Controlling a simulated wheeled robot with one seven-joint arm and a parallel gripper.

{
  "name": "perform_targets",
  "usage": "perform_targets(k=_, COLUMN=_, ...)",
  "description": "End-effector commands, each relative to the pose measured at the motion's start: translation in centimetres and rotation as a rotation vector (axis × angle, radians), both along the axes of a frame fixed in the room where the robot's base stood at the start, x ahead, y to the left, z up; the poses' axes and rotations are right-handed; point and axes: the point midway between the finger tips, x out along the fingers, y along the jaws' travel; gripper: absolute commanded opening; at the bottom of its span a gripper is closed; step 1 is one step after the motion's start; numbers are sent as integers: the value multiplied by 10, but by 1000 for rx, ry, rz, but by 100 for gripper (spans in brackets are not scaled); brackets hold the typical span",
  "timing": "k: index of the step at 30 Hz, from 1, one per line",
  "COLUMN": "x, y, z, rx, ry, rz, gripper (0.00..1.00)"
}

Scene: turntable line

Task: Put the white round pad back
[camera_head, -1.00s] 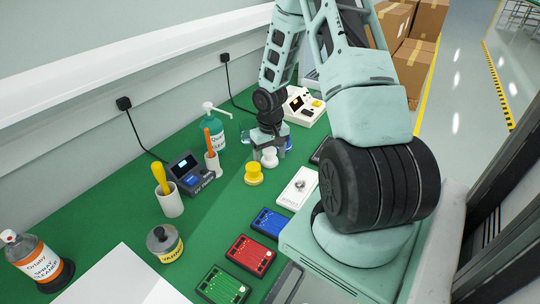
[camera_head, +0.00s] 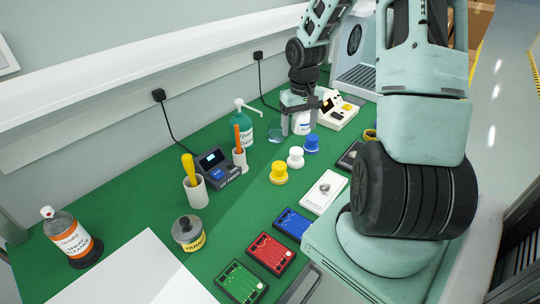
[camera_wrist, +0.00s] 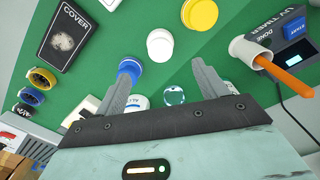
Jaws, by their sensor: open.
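The white round pad (camera_head: 296,157) stands on the green bench top between a yellow round pad (camera_head: 278,172) and a blue round pad (camera_head: 312,145). In the wrist view, the white pad (camera_wrist: 160,45) lies beyond the fingertips, with the yellow pad (camera_wrist: 200,14) to its right and the blue pad (camera_wrist: 130,68) to its left, partly behind a finger. My gripper (camera_wrist: 165,75) is open with nothing held between its fingers.
A teal pump bottle (camera_head: 244,128), a glass dish (camera_head: 274,132) and a cup with an orange-handled tool (camera_head: 239,155) stand left of my gripper. A white panel (camera_head: 323,190) lies in front of the pads.

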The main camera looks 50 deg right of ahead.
Motion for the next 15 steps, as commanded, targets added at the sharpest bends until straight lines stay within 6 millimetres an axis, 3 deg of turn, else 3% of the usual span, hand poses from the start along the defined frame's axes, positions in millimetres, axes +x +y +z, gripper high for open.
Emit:
perform_targets(k=4, x=5, y=14, z=5, rx=-1, ry=-1, rz=30, gripper=72)
perform_targets(k=7, x=14, y=50, z=15, rx=-4, ry=-1, rz=108, gripper=72)
perform_targets(k=11, x=21, y=129, z=36, rx=-5, ry=-2, rz=270, gripper=72)
perform_targets(k=15, x=5, y=217, z=58, rx=-3, ry=-6, rz=457, gripper=72)
